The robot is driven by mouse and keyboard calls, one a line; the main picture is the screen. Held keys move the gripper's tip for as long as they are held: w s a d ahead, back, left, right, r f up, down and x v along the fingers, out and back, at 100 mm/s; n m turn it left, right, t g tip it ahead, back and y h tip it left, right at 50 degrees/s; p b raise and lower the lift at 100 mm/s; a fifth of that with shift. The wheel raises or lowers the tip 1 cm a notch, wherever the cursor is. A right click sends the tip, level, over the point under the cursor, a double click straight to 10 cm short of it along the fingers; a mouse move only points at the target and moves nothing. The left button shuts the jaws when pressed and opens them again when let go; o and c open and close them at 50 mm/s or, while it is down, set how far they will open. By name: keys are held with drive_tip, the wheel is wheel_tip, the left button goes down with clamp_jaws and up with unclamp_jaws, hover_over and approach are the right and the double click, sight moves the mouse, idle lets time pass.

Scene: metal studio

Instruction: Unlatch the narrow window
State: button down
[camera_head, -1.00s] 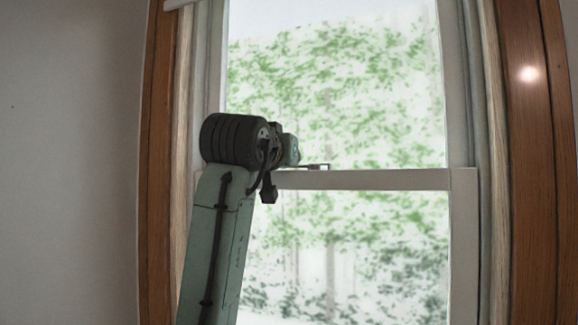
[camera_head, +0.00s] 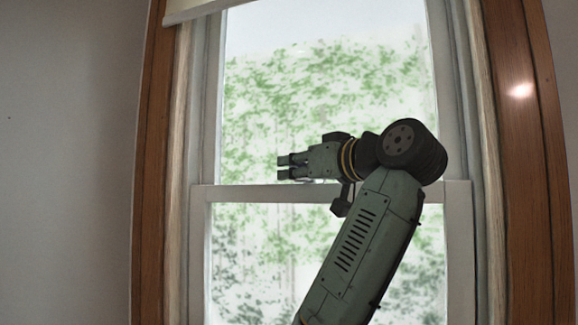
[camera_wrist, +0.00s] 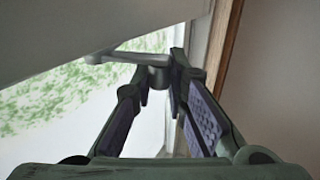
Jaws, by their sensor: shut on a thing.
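The narrow window has an upper pane (camera_head: 290,90) and a lower pane (camera_head: 265,255), split by a pale meeting rail (camera_head: 240,194). My gripper (camera_head: 282,168) points left just above this rail, near its middle. In the wrist view, a small grey latch (camera_wrist: 150,60) with a round hub and a lever reaching left lies at my fingertips (camera_wrist: 160,82). The fingers are shut on the latch near its hub. In the head view, the latch cannot be made out from my gripper and the rail.
Wooden trim (camera_head: 155,170) frames the window on the left, and more trim (camera_head: 525,170) on the right. A rolled blind (camera_head: 190,10) hangs at the top left. The plain wall (camera_head: 65,160) at left is clear.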

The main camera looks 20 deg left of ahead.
drive_tip(key=shift+s+d+n+g+y+p, duration=0.1)
drive_tip(key=shift+d+n+g+y+p, duration=0.25)
drive_tip(key=shift+n+g, duration=0.3)
drive_tip(key=shift+d+n+g+y+p, duration=0.2)
drive_tip(key=shift+n+g+y, duration=0.25)
drive_tip(key=shift+g, duration=0.7)
drive_tip(key=c, duration=1.6)
unclamp_jaws()
drive_tip(key=shift+o, duration=0.2)
drive_tip(key=v, duration=1.2)
drive_tip(key=shift+d+f, duration=0.1)
drive_tip(key=shift+f, duration=0.05)
